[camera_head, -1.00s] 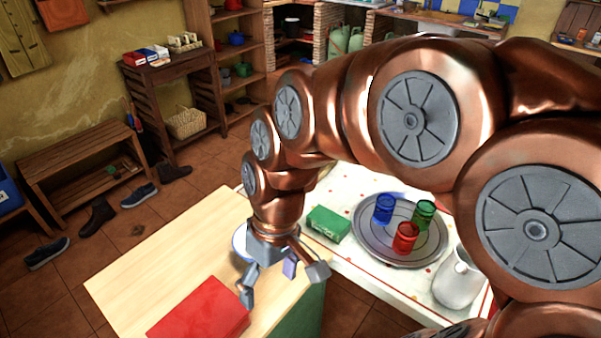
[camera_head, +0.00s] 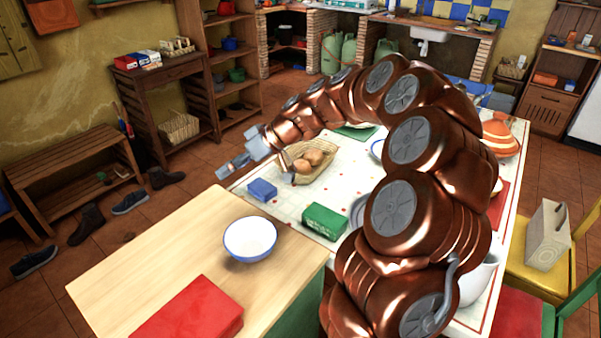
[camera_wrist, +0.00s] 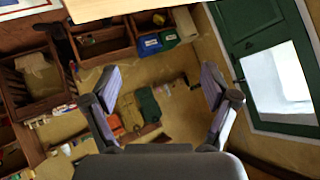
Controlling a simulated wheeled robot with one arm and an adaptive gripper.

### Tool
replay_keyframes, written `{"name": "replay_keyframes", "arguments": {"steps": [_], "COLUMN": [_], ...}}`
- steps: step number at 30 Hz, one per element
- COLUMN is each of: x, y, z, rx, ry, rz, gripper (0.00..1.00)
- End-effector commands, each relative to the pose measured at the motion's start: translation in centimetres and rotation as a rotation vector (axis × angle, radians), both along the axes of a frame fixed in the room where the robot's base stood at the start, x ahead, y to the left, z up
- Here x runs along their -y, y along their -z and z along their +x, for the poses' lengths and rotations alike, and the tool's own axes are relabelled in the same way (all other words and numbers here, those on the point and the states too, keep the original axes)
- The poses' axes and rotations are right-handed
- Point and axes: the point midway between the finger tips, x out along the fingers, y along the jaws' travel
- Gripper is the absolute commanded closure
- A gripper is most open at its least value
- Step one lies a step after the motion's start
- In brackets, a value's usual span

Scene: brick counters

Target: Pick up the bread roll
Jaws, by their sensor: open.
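Bread rolls (camera_head: 312,157) lie together in a woven basket (camera_head: 325,170) at the far left part of the patterned tablecloth. At least two brown rolls show. My gripper (camera_head: 233,166) is in the air left of the basket, apart from the rolls, with its fingers pointing left, away from them. In the wrist view my gripper (camera_wrist: 161,80) has its two fingers spread wide with nothing between them. That view looks out at the room, and no roll shows in it.
A white bowl (camera_head: 250,239) and a red box (camera_head: 190,312) are on the wooden counter (camera_head: 150,262). My arm hides part of the tablecloth. A dark shelf (camera_head: 165,95) stands behind at left.

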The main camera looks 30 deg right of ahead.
Motion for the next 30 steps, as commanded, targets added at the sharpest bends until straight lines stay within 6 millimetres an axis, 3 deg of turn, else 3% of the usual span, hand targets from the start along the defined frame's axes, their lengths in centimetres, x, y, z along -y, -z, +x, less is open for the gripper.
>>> {"name": "replay_keyframes", "arguments": {"steps": [3, 9, 15, 18, 21, 24, 30], "x": [4.6, 13.6, 23.1, 26.8, 29.4, 30.8, 30.9], "y": [2.2, 5.9, 10.5, 12.4, 13.6, 14.4, 15.2], "z": [2.8, 6.1, 7.0, 6.8, 6.4, 6.1, 7.0], "rx": [0.080, 0.210, 0.303, 0.331, 0.348, 0.354, 0.357], "ry": [0.059, 0.172, 0.296, 0.340, 0.373, 0.389, 0.393], "rz": [0.009, -0.022, -0.099, -0.141, -0.170, -0.188, -0.196], "gripper": [0.14, 0.14, 0.14, 0.14, 0.14, 0.14, 0.14]}}
